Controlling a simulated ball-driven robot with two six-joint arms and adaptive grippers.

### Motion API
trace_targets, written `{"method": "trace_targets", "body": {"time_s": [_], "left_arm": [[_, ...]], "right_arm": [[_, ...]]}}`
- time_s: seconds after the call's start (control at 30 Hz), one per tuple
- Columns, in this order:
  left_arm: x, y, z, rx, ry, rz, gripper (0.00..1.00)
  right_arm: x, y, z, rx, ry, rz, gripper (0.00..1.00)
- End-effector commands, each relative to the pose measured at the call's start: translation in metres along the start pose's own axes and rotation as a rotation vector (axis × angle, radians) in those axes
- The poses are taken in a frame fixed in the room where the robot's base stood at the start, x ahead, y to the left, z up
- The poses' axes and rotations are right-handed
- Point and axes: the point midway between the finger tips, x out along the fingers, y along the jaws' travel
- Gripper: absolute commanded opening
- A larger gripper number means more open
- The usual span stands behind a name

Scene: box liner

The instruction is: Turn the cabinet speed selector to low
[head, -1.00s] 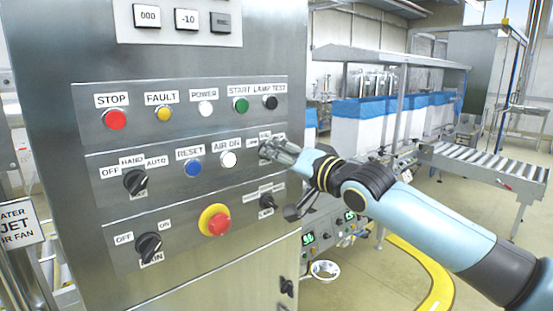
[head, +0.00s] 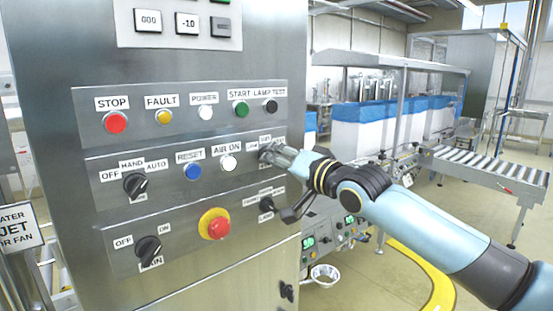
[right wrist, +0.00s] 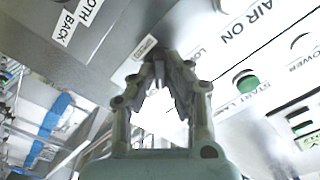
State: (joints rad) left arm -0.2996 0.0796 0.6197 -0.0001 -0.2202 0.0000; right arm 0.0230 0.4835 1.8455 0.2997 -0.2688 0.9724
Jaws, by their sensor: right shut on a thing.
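The cabinet (head: 262,75) has a control panel with several rows of buttons and knobs. The speed selector (right wrist: 158,52) is a dark knob at the right end of the middle row, with small labels around it. My right gripper (head: 268,153) covers most of it in the head view. In the right wrist view my right gripper (right wrist: 164,62) has its fingertips closed around the knob, beside a label starting with "LO". The knob's pointing direction cannot be made out. My left gripper is out of view.
An AIR ON button (head: 228,162) is just left of my gripper. A lower selector (head: 266,204) and a red emergency stop (head: 215,224) are below it. A roller conveyor (head: 490,168) and blue-lined boxes (head: 365,122) stand behind to the right.

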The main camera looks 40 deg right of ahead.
Motion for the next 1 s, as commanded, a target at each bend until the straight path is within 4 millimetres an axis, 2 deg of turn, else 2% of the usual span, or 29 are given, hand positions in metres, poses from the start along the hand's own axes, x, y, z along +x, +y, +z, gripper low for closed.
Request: {"method": "trace_targets", "body": {"time_s": [0.37,1.0], "left_arm": [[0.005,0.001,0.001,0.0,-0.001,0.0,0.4],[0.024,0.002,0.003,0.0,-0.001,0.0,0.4]], "right_arm": [[0.0,0.001,0.001,-0.175,-0.002,0.001,0.0],[0.0,0.001,0.002,-0.775,-0.001,0.0,0.0]]}}
